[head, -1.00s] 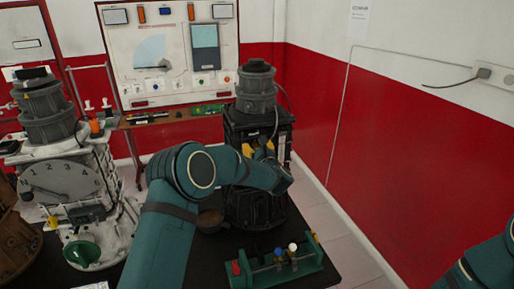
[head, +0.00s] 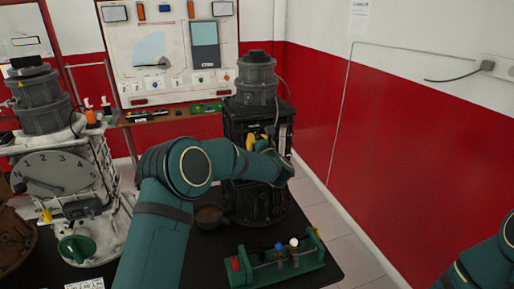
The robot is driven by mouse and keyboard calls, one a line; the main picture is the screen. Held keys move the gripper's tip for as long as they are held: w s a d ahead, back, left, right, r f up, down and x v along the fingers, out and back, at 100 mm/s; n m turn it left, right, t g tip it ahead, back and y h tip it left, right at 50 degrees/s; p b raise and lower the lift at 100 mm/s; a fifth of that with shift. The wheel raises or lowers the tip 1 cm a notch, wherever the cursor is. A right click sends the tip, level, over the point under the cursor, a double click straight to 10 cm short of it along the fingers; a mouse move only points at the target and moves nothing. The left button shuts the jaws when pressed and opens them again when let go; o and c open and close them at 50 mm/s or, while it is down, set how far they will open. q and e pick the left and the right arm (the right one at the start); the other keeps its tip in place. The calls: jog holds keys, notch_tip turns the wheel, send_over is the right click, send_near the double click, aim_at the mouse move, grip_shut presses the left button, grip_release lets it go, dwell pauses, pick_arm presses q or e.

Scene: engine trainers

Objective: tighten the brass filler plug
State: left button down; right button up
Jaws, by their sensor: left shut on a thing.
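The dark engine trainer (head: 257,80) stands at the back right of the black table, with yellow parts (head: 250,141) partly visible on its upper front. My left gripper (head: 269,138) is at the front of this trainer, mostly hidden behind my own wrist. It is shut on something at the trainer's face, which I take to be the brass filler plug. The plug itself is hidden, so its seating and turn cannot be seen. My right gripper is out of view; only part of my right arm shows at the lower right.
A pale trainer with a numbered dial (head: 62,172) and a green funnel (head: 76,248) stand at left. Red-and-white walls (head: 420,150) bound the right.

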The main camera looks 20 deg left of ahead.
pick_arm(q)
jog(key=m+b, duration=0.2)
jog(key=shift+r+m+b, duration=0.2)
jog(key=shift+m+b, duration=0.75)
jog(key=shift+m, duration=0.35)
jog(key=m+b, duration=0.1)
jog(key=m, duration=0.1)
jog(key=shift+r+m, duration=0.15)
jog(key=shift+m, duration=0.15)
jog(key=m, duration=0.3)
jog(key=shift+d+m, duration=0.1)
jog(key=shift+m, duration=2.4)
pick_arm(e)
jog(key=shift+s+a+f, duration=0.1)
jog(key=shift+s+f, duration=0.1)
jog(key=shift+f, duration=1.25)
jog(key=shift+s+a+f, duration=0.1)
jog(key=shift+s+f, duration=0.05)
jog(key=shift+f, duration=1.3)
pick_arm(q)
jog(key=c, duration=0.8)
grip_release()
jog(key=shift+w+d, duration=0.1)
jog(key=shift+d, duration=0.05)
jog(key=shift+f, duration=0.25)
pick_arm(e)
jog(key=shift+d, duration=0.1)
